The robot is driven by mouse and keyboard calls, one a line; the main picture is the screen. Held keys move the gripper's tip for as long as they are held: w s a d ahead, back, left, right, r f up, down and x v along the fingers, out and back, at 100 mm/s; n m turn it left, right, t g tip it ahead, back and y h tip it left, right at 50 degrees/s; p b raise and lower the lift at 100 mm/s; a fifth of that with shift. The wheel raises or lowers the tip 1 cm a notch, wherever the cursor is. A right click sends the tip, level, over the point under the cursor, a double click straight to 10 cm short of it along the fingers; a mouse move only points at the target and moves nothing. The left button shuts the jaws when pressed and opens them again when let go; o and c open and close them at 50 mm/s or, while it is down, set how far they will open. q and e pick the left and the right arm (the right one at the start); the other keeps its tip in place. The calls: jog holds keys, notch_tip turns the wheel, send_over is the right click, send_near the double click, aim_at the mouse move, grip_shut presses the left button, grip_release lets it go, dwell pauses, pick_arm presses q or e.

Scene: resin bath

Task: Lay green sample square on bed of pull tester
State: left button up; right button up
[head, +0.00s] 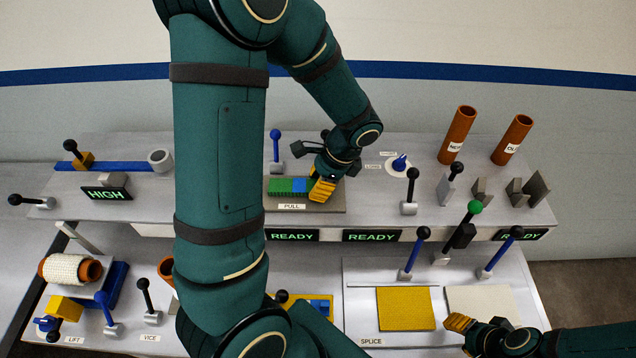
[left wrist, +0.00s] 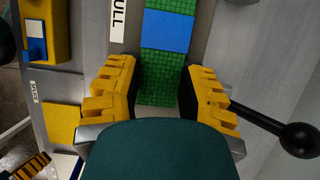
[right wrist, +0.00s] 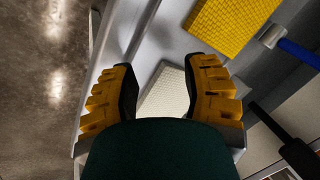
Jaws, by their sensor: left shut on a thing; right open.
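The green sample (head: 280,187), a gridded strip with a blue band (head: 299,185) across it, lies along the grey bed of the pull tester (head: 332,207), above the PULL label. My left gripper (head: 320,189) is at its right end, shut on the green sample. In the left wrist view the green end (left wrist: 160,92) is between the yellow fingers, with the blue band beyond it. Whether it touches the bed all along cannot be told. My right gripper (head: 462,325) is open and empty above the front right bench; its fingers also show in the right wrist view (right wrist: 165,68).
A yellow square (head: 405,308) and a white square (head: 480,302) lie on the splice bench near my right gripper. A blue-knobbed lever (head: 276,145) stands behind the pull tester. Orange tubes (head: 457,135) stand at the back right. Several levers rise around the benches.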

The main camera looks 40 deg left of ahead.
pick_arm(q)
jog(key=shift+f, duration=0.15)
jog(key=o, duration=1.1)
jog(key=shift+c, duration=0.2)
jog(key=p+v, duration=0.1)
jog(key=v, duration=1.1)
jog(key=shift+s, duration=0.2)
